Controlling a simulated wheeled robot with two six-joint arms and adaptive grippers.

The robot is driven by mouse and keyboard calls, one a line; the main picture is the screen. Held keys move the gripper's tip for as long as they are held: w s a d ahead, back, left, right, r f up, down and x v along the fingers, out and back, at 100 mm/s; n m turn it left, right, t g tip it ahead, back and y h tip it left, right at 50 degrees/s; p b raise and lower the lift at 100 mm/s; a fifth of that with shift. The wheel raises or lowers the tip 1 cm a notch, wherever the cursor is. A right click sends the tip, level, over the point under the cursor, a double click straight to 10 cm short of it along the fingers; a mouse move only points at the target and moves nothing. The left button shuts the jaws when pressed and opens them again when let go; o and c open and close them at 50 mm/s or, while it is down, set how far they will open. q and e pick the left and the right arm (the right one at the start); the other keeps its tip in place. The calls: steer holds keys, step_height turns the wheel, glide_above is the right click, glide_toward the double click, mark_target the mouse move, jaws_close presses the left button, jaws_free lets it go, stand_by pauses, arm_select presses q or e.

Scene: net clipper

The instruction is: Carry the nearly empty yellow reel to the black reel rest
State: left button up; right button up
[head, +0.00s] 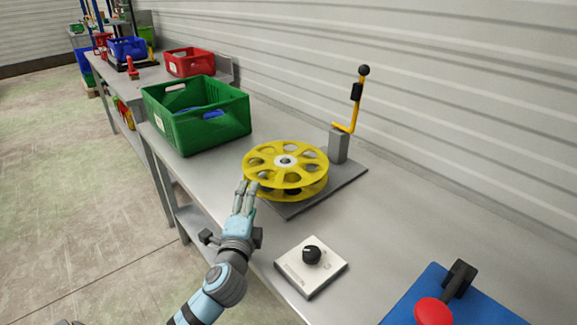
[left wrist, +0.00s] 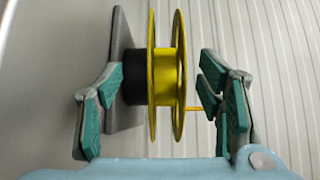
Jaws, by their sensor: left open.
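The yellow reel (head: 285,158) has two spoked discs with a pale hub and lies flat above a grey plate (head: 348,176). In the left wrist view the reel (left wrist: 166,75) shows edge-on, its core bare yellow. A black round block (left wrist: 133,77) stands between it and the plate; I cannot tell whether this is the black reel rest. My left gripper (head: 246,186) is at the reel's near left edge. In the left wrist view its fingers (left wrist: 163,80) are open, on either side of the reel's discs; I see no grip. My right gripper is out of view.
A grey post with a yellow crank (head: 354,105) stands behind the reel. A green crate (head: 198,130) is at the back left, and a white knob box (head: 325,268) is in front. A blue base with a red button (head: 433,311) is at the lower right. The bench between is bare.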

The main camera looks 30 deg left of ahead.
mark_target(259, 173)
arm_select(q)
steer(key=x, duration=0.2)
steer(key=b+x, duration=0.1)
steer(key=x, duration=0.2)
steer(key=shift+w+d, duration=0.15)
steer(key=shift+w, duration=0.1)
steer(key=x, duration=0.4)
steer(key=b+x, duration=0.1)
steer(key=x, duration=0.1)
steer(key=shift+r, duration=0.45)
jaws_close()
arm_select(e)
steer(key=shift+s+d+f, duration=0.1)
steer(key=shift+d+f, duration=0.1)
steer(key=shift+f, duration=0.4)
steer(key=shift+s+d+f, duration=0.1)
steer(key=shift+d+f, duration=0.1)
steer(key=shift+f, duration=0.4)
